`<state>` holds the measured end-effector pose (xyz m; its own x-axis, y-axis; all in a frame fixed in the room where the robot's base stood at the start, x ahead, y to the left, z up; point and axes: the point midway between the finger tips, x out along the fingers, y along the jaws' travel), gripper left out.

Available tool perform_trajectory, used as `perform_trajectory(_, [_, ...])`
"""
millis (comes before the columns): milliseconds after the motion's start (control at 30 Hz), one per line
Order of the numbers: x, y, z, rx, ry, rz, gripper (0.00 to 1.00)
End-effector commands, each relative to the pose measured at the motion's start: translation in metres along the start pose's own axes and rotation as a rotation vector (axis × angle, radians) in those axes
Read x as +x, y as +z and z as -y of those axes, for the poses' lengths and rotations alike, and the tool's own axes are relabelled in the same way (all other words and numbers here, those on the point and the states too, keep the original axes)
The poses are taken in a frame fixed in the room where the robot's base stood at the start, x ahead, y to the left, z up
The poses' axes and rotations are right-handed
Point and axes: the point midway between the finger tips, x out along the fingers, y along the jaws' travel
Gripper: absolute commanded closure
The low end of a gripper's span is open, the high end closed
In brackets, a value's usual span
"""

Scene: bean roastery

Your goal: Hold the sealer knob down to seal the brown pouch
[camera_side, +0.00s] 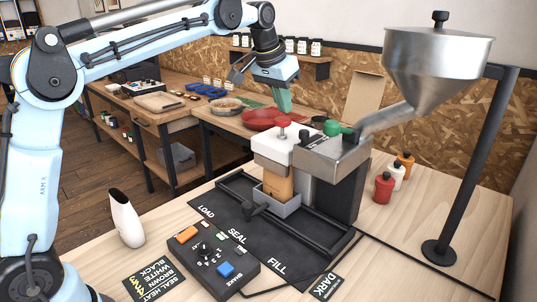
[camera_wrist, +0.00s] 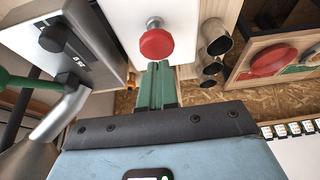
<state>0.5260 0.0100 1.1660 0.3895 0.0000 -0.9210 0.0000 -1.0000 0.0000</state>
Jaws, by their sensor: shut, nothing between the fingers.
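The sealer is a white-topped block (camera_side: 270,146) in the middle of the side view. Its red knob (camera_side: 283,121) stands raised on a short stem on top. The brown pouch (camera_side: 278,186) stands upright in a grey holder below the sealer head; its top is hidden. My gripper (camera_side: 285,109) has green fingers, shut and empty, pointing down just above the knob. In the wrist view, the knob (camera_wrist: 157,43) shows just beyond the fingertips of my gripper (camera_wrist: 159,64). I cannot tell whether they touch.
A steel hopper (camera_side: 435,65) with a chute and a green-handled filler (camera_side: 335,128) stand right of the sealer. A control box (camera_side: 208,260) with orange and blue buttons sits in front. A white cup-like object (camera_side: 126,218) stands left. Several small bottles (camera_side: 383,188) stand right.

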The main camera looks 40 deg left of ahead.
Motion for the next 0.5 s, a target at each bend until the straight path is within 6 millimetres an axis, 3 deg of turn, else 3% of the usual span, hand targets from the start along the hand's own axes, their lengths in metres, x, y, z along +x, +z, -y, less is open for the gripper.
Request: perform_trajectory(500, [0.013,0.005,0.000,0.000,0.000,0.000,1.00])
